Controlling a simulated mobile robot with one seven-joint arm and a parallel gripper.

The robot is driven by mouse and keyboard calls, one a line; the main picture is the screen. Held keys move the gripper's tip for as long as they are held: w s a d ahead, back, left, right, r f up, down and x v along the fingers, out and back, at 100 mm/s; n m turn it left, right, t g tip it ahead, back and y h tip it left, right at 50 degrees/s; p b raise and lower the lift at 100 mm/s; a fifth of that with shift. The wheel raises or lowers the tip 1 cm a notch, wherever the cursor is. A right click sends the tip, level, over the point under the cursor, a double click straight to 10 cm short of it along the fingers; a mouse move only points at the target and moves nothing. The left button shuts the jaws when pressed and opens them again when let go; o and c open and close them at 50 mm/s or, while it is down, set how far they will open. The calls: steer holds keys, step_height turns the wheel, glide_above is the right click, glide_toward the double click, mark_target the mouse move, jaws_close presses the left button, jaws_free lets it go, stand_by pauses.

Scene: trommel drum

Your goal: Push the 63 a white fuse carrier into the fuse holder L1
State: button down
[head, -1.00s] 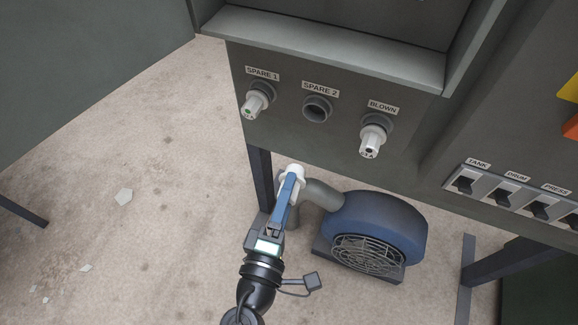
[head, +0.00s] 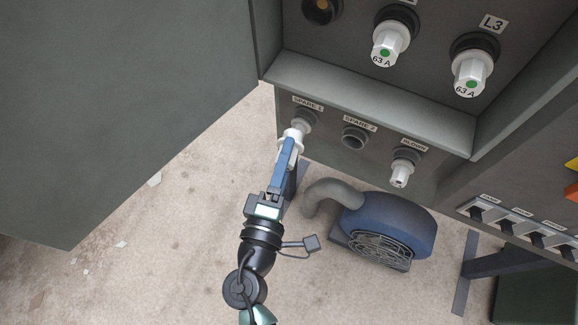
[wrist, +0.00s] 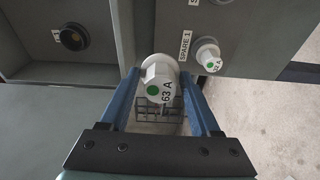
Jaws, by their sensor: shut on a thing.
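The white 63 A fuse carrier (wrist: 160,84) with a green dot is between the blue fingers of my gripper (wrist: 166,100), which is shut on it. In the head view my gripper (head: 289,142) and the carrier appear just below and partly in front of SPARE 1. An empty round holder (head: 322,10) with an orange-brown inside is at the top edge, left of two fitted carriers. It also shows in the wrist view (wrist: 73,37), up and left of the held carrier and apart from it. Its label is not readable, so I cannot confirm it is L1.
Fitted 63 A carriers (head: 389,45) and (head: 470,74) are at the top, the right one under L3. A ledge (head: 370,100) juts out below them. SPARE 1 holds a small carrier (wrist: 208,56); SPARE 2 (head: 354,138) is empty. A blue blower (head: 395,225) stands below.

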mark_target(287, 132)
steer(key=w+r+h+p, duration=0.1)
steer(key=w+r+p, duration=0.1)
steer(key=r+p, duration=0.4)
steer(key=w+r+m+g+h+p, duration=0.1)
steer(key=r+p, duration=0.5)
steer(key=r, duration=0.7)
steer(key=shift+w+r+m+h+p, duration=0.3)
steer(key=shift+w+h, duration=0.3)
steer(key=shift+w, duration=0.45)
steer(key=shift+w, duration=0.1)
steer(key=shift+x, duration=2.75)
steer(key=shift+b, duration=0.3)
steer(key=shift+w+d, duration=0.2)
steer(key=shift+w, duration=0.25)
steer(key=shift+c, duration=0.2)
jaws_free()
